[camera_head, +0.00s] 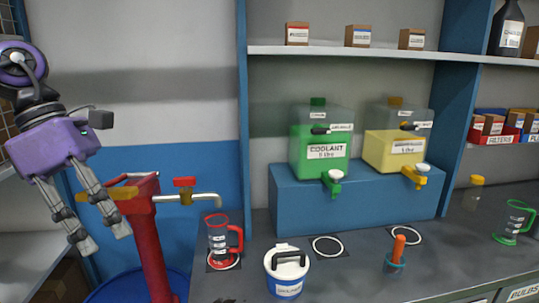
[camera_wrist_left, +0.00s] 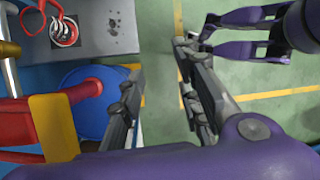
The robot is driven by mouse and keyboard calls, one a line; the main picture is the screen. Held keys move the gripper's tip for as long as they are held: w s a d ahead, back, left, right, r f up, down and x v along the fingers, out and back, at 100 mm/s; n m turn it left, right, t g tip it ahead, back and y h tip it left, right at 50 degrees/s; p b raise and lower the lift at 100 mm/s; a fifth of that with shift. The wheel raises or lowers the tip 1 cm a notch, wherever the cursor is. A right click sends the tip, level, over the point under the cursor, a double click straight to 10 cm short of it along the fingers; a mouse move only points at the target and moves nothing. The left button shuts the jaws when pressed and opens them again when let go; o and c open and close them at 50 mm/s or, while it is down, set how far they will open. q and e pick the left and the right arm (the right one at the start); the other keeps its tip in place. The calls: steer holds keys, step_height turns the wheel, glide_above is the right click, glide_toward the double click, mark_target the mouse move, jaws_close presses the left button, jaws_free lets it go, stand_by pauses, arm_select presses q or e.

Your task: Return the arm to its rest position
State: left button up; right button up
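My left gripper (camera_head: 100,233) is at the left of the head view, pointing down. Its two fingers are apart, with nothing between them. Contact is not visible.
A jug with a red handle (camera_head: 222,242) stands on the counter right of the tap. A white-and-blue tub (camera_head: 286,272) stands nearby. Green (camera_head: 320,150) and yellow (camera_head: 396,150) dispensers sit on a blue block. A blue drum (camera_wrist_left: 90,97) is below the pump.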

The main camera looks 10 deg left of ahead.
arm_select(q)
steer(key=w+d+f+n+t+h+p, duration=0.1)
steer(key=w+d+f+n+h, duration=0.1)
steer(key=d+f+n+h, duration=0.45)
steer(key=a+f+n+t+y+p, duration=0.1)
steer(key=a+f+n+t, duration=0.2)
steer(key=f+n+t, duration=0.55)
steer(key=a+f+n+t+y+p, duration=0.15)
steer(key=f+n+t, duration=0.35)
steer(key=f+n, duration=0.7)
steer(key=s+a+f+n+y, duration=0.1)
steer(key=s+f+n+y, duration=0.4)
steer(key=f+n, duration=0.4)
steer(key=s+d+f+n+g+y+p, duration=0.1)
steer(key=s+d+f+n+g, duration=0.1)
steer(key=s+d+f+n, duration=0.3)
steer(key=s+d+f+n+g+y, duration=0.2)
steer(key=s+d+f+n, duration=0.3)
steer(key=s+f, duration=0.6)
steer(key=shift+s+n+g+p, duration=0.35)
steer(key=shift+s+n+g, duration=0.6)
steer(key=shift+n, duration=0.25)
arm_select(e)
step_height(320, 180, up, 6)
steer(key=w+a, duration=0.1)
steer(key=w, duration=0.1)
steer(key=shift+f+t, duration=0.25)
steer(key=shift+t, duration=0.05)
steer(key=shift+w+a, duration=0.1)
steer(key=shift+a, duration=0.05)
